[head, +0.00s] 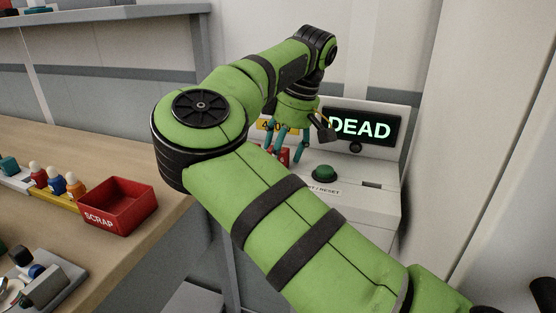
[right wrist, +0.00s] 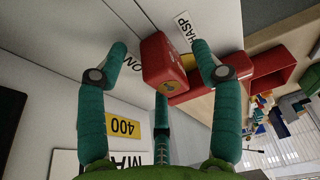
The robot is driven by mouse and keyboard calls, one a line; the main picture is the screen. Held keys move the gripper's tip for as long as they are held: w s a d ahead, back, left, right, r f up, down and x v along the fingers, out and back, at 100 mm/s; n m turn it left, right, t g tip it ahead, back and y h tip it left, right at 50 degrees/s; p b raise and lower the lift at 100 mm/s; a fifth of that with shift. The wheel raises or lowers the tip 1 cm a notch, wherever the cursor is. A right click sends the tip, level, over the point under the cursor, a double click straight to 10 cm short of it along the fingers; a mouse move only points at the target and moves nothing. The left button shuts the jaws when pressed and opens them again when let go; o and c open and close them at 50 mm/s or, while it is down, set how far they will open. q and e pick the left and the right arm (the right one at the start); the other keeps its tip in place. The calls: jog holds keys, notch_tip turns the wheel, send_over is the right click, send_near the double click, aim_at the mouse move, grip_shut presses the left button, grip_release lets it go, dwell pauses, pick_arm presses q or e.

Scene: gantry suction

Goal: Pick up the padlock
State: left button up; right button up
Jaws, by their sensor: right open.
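A red block that looks like the padlock (right wrist: 165,62) is between the teal fingers of my right gripper in the right wrist view, beside a HASP label. In the head view a little of its red (head: 283,155) shows below the hand; the fingers hide the rest. My right gripper (head: 286,148) is open, pointing down over the white panel. In the right wrist view its fingertips (right wrist: 158,50) are spread on both sides of the red block, with a third finger below it. I cannot tell whether any finger touches it. No shackle can be made out. My left gripper is not in view.
A console carries a lit DEAD display (head: 360,127) and a green button (head: 325,173). A dark handle-like part (head: 325,130) is close beside the hand. A red SCRAP bin (head: 120,205) and several small bottles stand on the wooden bench (head: 120,155) at left. A wall bounds the right.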

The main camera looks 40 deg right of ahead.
jog(key=shift+c, duration=0.8)
grip_shut()
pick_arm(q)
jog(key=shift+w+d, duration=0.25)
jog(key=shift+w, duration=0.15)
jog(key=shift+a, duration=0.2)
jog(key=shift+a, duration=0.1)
pick_arm(e)
jog(key=shift+r, duration=0.1)
